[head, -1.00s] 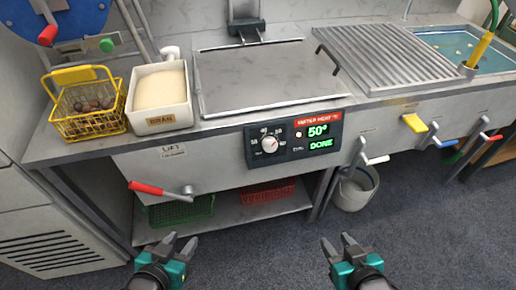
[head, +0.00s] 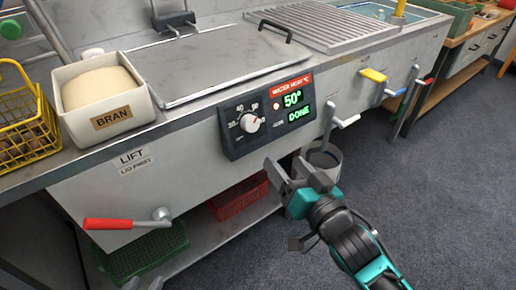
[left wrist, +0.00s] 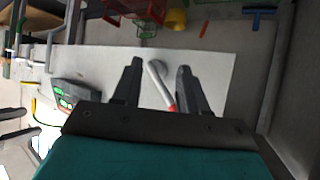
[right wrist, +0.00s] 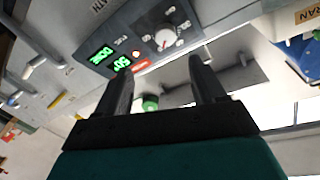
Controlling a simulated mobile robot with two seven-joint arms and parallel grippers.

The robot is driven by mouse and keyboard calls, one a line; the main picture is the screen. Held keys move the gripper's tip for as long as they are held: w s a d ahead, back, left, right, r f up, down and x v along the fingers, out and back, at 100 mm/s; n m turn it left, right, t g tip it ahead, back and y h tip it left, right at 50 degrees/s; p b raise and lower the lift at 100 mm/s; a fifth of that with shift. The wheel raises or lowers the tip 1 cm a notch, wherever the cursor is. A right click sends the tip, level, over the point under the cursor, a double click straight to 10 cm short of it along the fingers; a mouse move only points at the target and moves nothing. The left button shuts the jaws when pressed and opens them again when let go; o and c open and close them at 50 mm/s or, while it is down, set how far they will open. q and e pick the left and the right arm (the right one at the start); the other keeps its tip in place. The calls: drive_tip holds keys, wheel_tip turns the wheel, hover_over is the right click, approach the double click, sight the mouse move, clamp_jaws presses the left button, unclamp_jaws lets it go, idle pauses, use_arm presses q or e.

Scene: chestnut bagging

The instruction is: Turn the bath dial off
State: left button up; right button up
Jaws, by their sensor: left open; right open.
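The bath dial (head: 249,122) is a white knob on a dark panel (head: 228,146) on the bath's front. The display beside it reads 50° and DONE in green. In the right wrist view the dial (right wrist: 166,38) appears beyond my fingers. My right gripper (head: 288,168) is open and empty, in front of and below the panel, apart from the dial. My left gripper (left wrist: 157,68) is open and empty.
The red lift lever (head: 115,223) sticks out left of the dial. A white-handled lever (head: 345,121) and a bucket (head: 325,158) are to its right. The bran box (head: 105,110) and yellow basket (head: 28,130) stand on the counter. Crates lie on the lower shelf.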

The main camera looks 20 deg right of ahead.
sight(253, 125)
use_arm(q)
drive_tip(key=shift+w+d+f+b, duration=0.1)
drive_tip(key=shift+w+f+b, duration=0.15)
drive_tip(key=shift+f+b, duration=0.8)
use_arm(e)
drive_tip(key=w+a, duration=0.1)
drive_tip(key=w, duration=0.3)
drive_tip(key=w+a, duration=0.1)
drive_tip(key=w, duration=0.8)
drive_tip(key=shift+a+r, duration=0.2)
drive_tip(key=shift+a, duration=0.2)
use_arm(q)
drive_tip(key=shift+r, duration=0.25)
use_arm(e)
drive_tip(key=shift+c, duration=0.3)
drive_tip(key=c, duration=1)
use_arm(q)
drive_tip(key=shift+r, duration=0.15)
